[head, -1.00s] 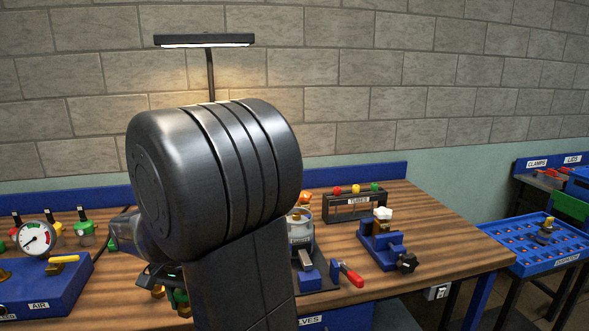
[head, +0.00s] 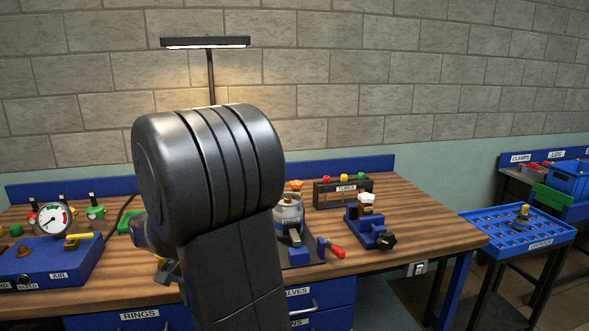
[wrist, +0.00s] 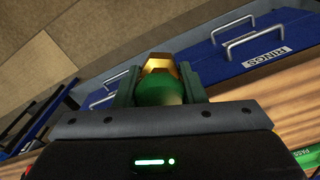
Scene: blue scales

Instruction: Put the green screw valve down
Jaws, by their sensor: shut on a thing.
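The green screw valve (wrist: 158,88) shows in the wrist view, with a green body and a brass hexagonal end. My gripper (wrist: 160,78) is shut on it, one finger on each side. In the head view my arm hides most of the gripper and the valve. In the wrist view the valve appears in front of the drawer fronts and the wooden bench's edge (wrist: 232,96). I cannot tell its height.
A blue AIR gauge box (head: 55,262) stands at bench left. A clamp fixture with a red handle (head: 334,250), a blue vise (head: 368,234) and a TUBES rack (head: 340,194) stand to the right. A blue slotted tray (head: 490,232) is farther right. Bare wood lies at the front right.

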